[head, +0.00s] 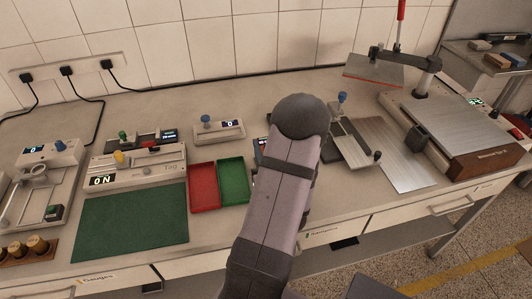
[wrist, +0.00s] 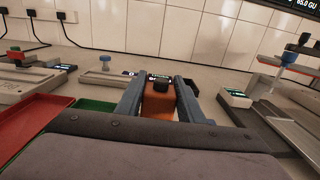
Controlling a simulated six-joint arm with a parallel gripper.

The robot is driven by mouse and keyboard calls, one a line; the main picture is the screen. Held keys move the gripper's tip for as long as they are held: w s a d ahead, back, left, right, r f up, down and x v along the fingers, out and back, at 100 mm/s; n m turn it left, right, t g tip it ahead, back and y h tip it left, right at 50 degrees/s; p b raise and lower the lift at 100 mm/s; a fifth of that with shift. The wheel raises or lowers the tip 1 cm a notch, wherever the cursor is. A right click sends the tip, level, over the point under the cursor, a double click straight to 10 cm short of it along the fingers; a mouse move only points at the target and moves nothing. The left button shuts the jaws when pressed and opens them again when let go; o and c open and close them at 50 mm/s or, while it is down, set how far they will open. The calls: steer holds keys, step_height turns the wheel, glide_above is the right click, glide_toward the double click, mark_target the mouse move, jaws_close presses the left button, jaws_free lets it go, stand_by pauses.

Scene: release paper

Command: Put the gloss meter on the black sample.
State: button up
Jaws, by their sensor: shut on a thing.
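My gripper (wrist: 160,98) has its two blue-grey fingers on either side of an orange-brown block with a dark knob (wrist: 157,104) and is shut on it. The block looks like the gloss meter. In the head view my own arm hides the gripper and the block. A dark flat piece (head: 259,151) shows just left of my arm on the bench; I cannot tell whether it is the black sample. What lies under the block is hidden in the wrist view.
Red (head: 204,187) and green (head: 233,181) trays lie left of my arm. A small device with a lit display (wrist: 236,97) stands right of the gripper. A metal plate (head: 398,160) and a press-like machine (head: 455,120) stand at right. A screen top right reads 65.0 GU (wrist: 292,4).

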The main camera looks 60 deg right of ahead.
steer(key=shift+f, duration=1.4)
steer(key=shift+f, duration=0.2)
steer(key=o, duration=1.3)
steer(key=shift+r, duration=0.1)
